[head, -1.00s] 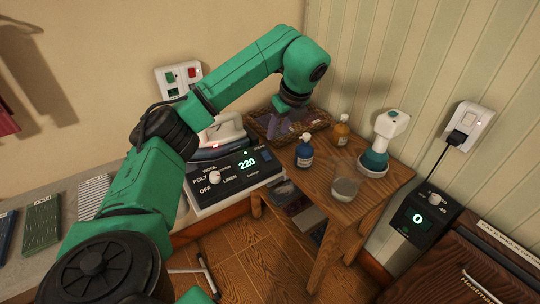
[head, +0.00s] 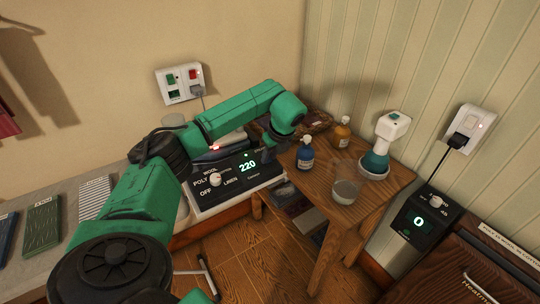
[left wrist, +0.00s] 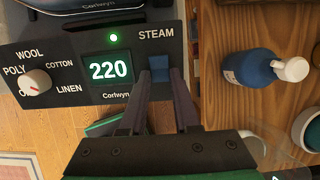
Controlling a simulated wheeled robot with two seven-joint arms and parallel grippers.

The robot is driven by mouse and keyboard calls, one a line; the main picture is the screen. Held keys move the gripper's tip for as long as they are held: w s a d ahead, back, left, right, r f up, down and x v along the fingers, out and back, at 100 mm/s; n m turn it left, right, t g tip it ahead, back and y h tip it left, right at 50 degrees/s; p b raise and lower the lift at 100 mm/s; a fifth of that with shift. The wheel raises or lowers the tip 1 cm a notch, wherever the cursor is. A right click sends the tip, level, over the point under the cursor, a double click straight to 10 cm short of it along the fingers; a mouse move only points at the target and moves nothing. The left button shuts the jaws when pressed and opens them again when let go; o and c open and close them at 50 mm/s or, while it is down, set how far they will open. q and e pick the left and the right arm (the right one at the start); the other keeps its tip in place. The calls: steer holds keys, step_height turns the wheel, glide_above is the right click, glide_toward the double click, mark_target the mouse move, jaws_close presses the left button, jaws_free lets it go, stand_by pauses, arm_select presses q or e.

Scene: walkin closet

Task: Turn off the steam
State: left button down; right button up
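The black iron station panel (head: 240,172) reads 220 and has a white dial (head: 215,179). In the left wrist view its display (left wrist: 108,69) also reads 220. A green light (left wrist: 113,38) glows above it. The word STEAM is printed at the panel's right end, above a blue switch (left wrist: 160,68). My left gripper (left wrist: 160,84) is over that end, its two dark fingers apart with the blue switch showing between their tips. I cannot tell whether they touch it. In the head view the left gripper (head: 270,150) partly hides the STEAM end. My right gripper is out of view.
A wooden table (head: 385,180) stands right of the panel with a blue bottle (head: 305,155), an amber bottle (head: 342,133), a glass cup (head: 345,188) and a white-teal steamer (head: 383,145). The iron (head: 225,143) sits behind the panel.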

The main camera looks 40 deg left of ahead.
arm_select(q)
steer(key=shift+w+a+r+g+h+p, duration=0.1)
steer(key=shift+a+r+g+h+p, duration=0.2)
steer(key=shift+h+p, duration=0.5)
steer(key=shift+h, duration=0.6)
steer(key=c, duration=0.9)
jaws_free()
steer(key=r, duration=0.4)
steer(key=d+r, duration=0.1)
steer(key=r, duration=0.4)
steer(key=r+b, duration=0.1)
steer(key=r, duration=0.4)
steer(key=shift+s+d+r, duration=0.2)
steer(key=shift+s+d, duration=0.1)
steer(key=shift+d, duration=0.05)
